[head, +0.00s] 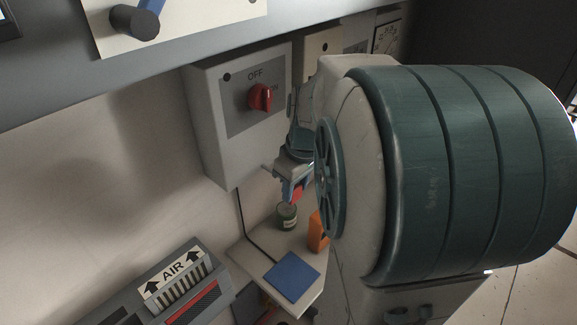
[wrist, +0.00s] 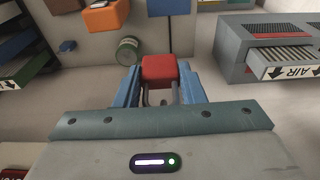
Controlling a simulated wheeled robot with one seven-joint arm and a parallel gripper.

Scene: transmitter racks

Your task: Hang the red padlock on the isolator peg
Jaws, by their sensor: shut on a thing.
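The red padlock (wrist: 160,71) is held between the two blue fingers of my gripper (wrist: 159,80) in the wrist view. Its grey shackle shows on the side toward the palm. In the head view my gripper (head: 292,187) is below and right of the isolator box, with a bit of the padlock (head: 297,194) showing. The grey isolator box (head: 214,130) has a red rotary handle (head: 261,97) under the word OFF. A small dark round spot (head: 227,77) is at its upper left. I cannot clearly make out a peg. My arm hides the area to the right.
Below my gripper a small shelf (head: 250,263) bears a green can (head: 287,216), a blue flat item (head: 292,272) and an orange box (head: 317,232). A vented unit marked AIR (head: 180,275) stands at lower left. A panel with a dark knob (head: 134,20) overhangs at upper left.

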